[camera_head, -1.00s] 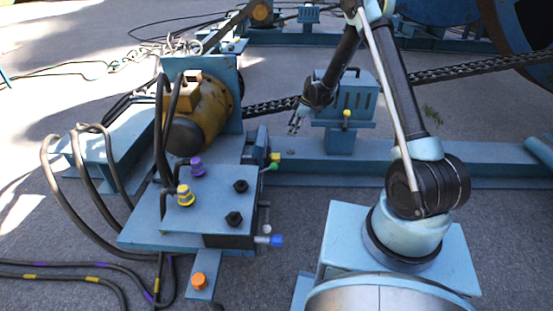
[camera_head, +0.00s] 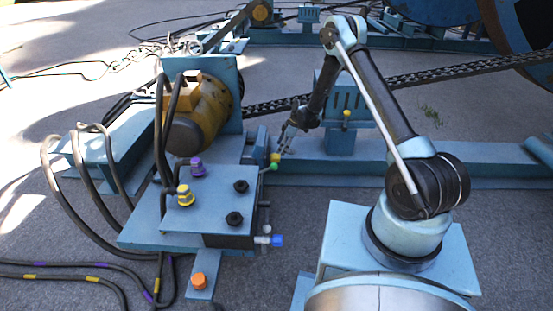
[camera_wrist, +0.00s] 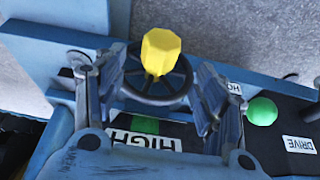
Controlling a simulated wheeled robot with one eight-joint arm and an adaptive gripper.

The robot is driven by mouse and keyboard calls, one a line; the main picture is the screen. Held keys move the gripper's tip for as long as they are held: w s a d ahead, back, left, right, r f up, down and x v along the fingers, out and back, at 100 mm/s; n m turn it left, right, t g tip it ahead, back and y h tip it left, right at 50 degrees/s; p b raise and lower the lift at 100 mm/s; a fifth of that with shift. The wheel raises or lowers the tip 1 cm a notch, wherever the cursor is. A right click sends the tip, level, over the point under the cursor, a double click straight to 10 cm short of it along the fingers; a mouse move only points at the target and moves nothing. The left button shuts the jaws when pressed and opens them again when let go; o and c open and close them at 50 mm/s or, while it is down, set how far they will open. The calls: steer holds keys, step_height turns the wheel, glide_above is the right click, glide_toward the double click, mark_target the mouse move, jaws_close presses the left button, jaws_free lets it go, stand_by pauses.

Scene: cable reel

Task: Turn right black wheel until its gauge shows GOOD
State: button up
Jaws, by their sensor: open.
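In the wrist view a dark spoked wheel (camera_wrist: 158,88) lies beyond my gripper, with a yellow knob (camera_wrist: 161,52) overlapping its upper part. My open gripper (camera_wrist: 160,70) has one finger on each side of the wheel; I cannot tell whether they touch it. A white label reading HIGH (camera_wrist: 143,140) and a green patch (camera_wrist: 145,125) lie just below the wheel. No GOOD reading shows. In the head view my gripper (camera_head: 285,140) is just above the yellow knob (camera_head: 275,157) at the block's far right edge.
A green knob (camera_wrist: 261,111) and a DRIVE label (camera_wrist: 300,144) lie right of my gripper. The blue block (camera_head: 213,190) carries purple, yellow and black fittings. A yellow-brown motor (camera_head: 205,115) stands behind it. Cables loop at left.

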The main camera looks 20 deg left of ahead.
mark_target(276, 156)
steer(key=shift+x, duration=3.9)
steer(key=shift+c, duration=0.6)
steer(key=c, duration=1.4)
steer(key=shift+a, duration=0.1)
